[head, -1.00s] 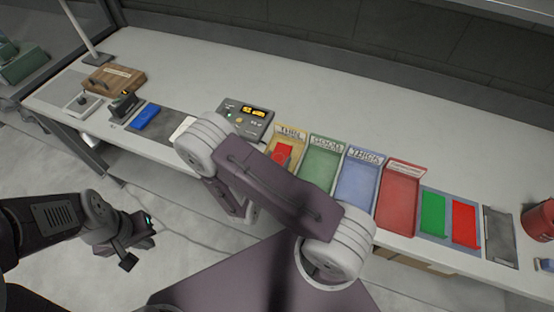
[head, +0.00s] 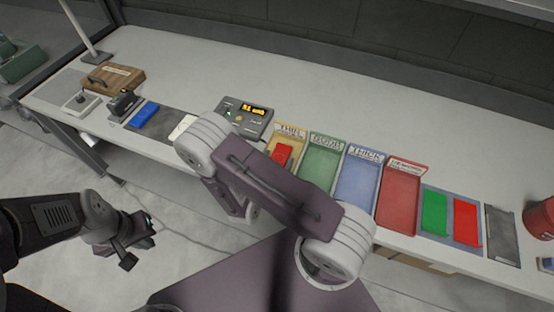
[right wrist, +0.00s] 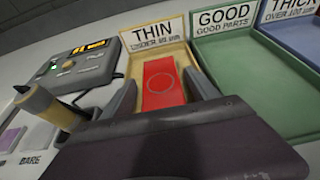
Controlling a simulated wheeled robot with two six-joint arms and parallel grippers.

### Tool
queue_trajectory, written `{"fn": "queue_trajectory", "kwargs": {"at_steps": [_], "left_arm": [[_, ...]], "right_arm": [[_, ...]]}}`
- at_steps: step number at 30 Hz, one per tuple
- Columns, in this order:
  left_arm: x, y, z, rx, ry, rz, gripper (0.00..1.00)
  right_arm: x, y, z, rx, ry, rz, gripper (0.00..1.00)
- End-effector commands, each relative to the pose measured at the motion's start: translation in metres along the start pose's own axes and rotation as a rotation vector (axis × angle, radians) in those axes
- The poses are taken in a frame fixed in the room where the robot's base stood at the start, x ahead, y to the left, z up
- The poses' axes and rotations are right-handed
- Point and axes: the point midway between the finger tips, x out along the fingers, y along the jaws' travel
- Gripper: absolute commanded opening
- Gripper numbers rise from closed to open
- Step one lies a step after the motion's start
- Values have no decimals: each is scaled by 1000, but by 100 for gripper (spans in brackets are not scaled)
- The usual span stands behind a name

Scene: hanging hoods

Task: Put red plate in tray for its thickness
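A red plate (head: 282,154) with a ring mark lies in the yellow tray (head: 296,138) labelled THIN. In the right wrist view the plate (right wrist: 162,80) lies in the THIN tray (right wrist: 190,62). My right gripper (right wrist: 164,98) is open, its two fingers apart on either side of the plate's near part. In the head view my right arm hides this gripper. Another red plate (head: 465,222) lies on a grey pad at the right. My left gripper (head: 138,243) is open and empty, below the bench's front edge.
Beside the THIN tray stand a green GOOD tray (head: 320,165), a blue THICK tray (head: 358,182) and a red tray (head: 397,203). A gauge box (head: 245,118) with a lit display stands left of them. A green plate (head: 434,211) and a blue plate (head: 145,117) lie on pads.

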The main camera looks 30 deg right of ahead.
Motion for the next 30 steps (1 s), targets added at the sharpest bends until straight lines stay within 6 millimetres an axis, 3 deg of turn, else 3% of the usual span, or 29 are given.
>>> {"fn": "queue_trajectory", "kwargs": {"at_steps": [11,24,30], "left_arm": [[0,0,0,0,0,0,0],[5,0,1,0,0,0,0],[6,0,1,0,0,0,0]], "right_arm": [[-5,1,0,0,1,2,78],[-76,2,0,0,0,5,78],[-91,0,0,0,1,1,78]]}}
